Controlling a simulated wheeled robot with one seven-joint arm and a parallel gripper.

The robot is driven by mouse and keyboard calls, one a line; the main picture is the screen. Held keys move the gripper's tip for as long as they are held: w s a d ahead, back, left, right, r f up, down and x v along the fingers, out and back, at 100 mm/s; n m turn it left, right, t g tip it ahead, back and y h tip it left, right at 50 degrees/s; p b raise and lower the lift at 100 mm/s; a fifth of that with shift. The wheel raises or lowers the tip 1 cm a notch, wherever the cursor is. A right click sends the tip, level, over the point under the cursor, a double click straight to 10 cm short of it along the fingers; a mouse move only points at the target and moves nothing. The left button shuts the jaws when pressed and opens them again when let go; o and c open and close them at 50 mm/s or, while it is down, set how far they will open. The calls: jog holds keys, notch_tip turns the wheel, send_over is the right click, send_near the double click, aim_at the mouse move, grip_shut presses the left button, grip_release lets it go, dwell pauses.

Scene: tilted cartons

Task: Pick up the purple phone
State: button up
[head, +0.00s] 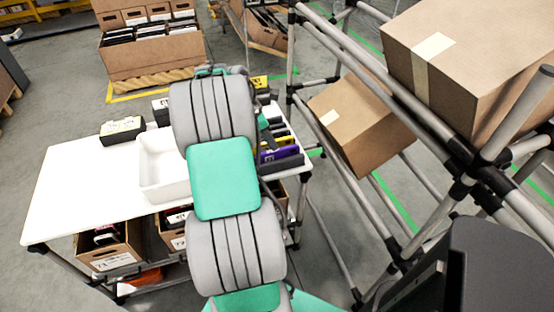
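A purple item (268,155), likely the purple phone, shows among several dark upright boxes at the right end of the white table (85,180). It is small, and my arm covers the area to its left. My arm rises from the bottom centre and bends over the table. What seems to be part of my gripper (265,130) shows as a dark shape just right of the arm, close above the boxes by the purple item. Its fingers are mostly hidden, so I cannot see whether it is open or touches anything.
A white bin (163,170) and a black box (122,130) are on the table, whose left part is clear. Cartons (108,248) sit underneath. A pipe rack with tilted cartons (350,120) stands close on the right. A carton of boxes (152,60) stands behind.

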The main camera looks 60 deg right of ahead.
aim_at(277, 157)
jog(key=x, duration=0.6)
jog(key=shift+w+a+b, duration=0.1)
jog(key=shift+b, duration=0.2)
grip_shut()
jog(key=shift+r, duration=0.1)
